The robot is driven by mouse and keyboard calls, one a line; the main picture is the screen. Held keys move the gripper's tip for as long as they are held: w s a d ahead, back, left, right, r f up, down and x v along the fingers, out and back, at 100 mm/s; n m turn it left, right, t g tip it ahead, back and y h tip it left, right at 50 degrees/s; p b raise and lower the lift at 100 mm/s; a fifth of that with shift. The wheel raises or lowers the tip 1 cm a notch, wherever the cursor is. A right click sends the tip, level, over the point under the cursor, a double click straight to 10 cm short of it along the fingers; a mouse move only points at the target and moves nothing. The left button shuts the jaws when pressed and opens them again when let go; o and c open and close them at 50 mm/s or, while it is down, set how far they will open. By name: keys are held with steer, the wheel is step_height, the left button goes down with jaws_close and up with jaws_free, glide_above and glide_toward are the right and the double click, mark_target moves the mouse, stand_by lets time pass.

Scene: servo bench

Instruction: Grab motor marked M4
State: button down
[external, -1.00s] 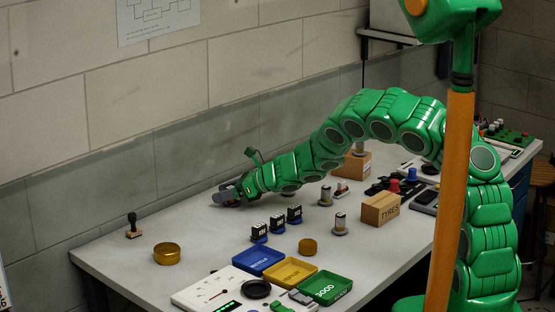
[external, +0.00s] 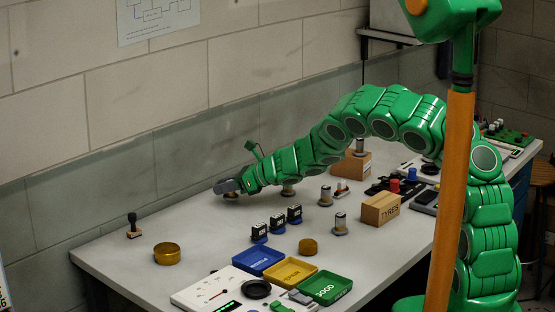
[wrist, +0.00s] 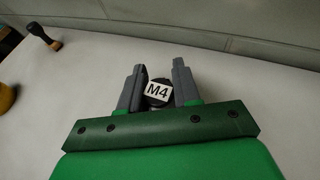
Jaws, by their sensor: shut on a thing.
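The motor marked M4 (wrist: 158,92) shows in the wrist view as a dark round body with a white "M4" label, between the two grey fingers. My gripper (wrist: 158,88) is shut on it. In the external view my gripper (external: 229,188) is at the far left end of my green arm, low over the bench near the back wall. There the fingers hide most of the motor, and only a bit of its base shows below them. I cannot tell whether the motor touches the bench.
Several small black labelled units (external: 276,224) stand on the bench front of the arm. Blue (external: 277,268), yellow (external: 309,277) and green (external: 345,296) trays lie at the front edge. A TYRES box (external: 380,208) stands to the right. A stamp (external: 134,232) and brass tin (external: 167,262) are at left.

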steer(key=s+d+r, duration=0.8)
steer(key=s+r, duration=0.3)
steer(key=shift+d, duration=0.3)
stand_by(0.4)
